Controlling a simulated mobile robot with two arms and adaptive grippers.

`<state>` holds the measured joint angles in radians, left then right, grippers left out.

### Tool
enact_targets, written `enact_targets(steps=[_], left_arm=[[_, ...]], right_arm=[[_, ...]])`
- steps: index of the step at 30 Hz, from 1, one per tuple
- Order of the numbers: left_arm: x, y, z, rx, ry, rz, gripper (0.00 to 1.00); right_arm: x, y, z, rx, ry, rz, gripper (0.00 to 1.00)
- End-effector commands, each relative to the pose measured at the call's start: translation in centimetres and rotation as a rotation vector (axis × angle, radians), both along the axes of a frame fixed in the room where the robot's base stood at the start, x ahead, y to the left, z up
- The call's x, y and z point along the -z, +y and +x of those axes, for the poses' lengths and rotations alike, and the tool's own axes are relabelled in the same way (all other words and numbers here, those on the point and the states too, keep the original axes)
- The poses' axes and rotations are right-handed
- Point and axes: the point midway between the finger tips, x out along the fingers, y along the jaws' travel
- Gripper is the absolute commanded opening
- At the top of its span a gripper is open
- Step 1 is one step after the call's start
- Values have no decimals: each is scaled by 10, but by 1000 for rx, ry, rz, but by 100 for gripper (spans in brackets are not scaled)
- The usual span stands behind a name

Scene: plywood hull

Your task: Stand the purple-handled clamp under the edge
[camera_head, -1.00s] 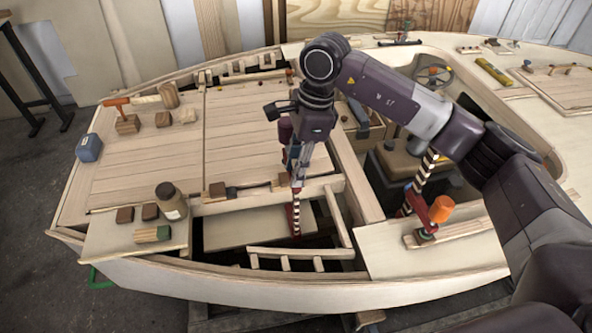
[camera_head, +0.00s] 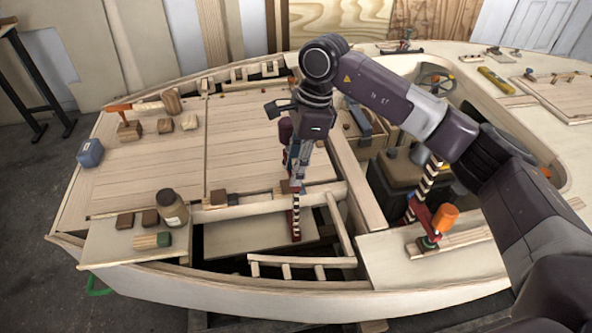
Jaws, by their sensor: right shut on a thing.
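The purple-handled clamp shows its purple handle (camera_head: 285,130) beside my right wrist and a dark-and-white striped bar (camera_head: 296,218) below. My right gripper (camera_head: 298,178) is shut on the clamp and points down at the front edge (camera_head: 255,208) of the deck planking. The bar hangs upright into the open bay in front of that edge, with a red part at its side. The gripper hides the clamp's middle, and I cannot tell whether its jaws touch the edge. My left gripper is out of view.
An orange-handled clamp (camera_head: 445,217) stands on the right deck. A brown jar (camera_head: 172,208) and several small blocks sit front left. Slatted framing (camera_head: 300,262) crosses the open bay.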

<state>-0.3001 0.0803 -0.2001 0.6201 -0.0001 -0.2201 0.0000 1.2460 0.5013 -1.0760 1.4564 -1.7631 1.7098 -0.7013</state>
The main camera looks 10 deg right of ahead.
Motion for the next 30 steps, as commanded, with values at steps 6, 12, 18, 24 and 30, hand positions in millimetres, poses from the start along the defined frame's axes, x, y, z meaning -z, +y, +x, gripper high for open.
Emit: enact_targets(steps=[6,12,18,24,30], left_arm=[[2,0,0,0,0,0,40],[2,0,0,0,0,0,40],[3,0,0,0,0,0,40],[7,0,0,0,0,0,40],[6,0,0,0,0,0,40]], right_arm=[[-2,1,7,0,-3,2,0],[-2,1,8,0,-3,2,0],[-1,1,8,0,-3,2,0],[-1,0,8,0,-3,2,0],[-2,0,8,1,-3,2,33]])
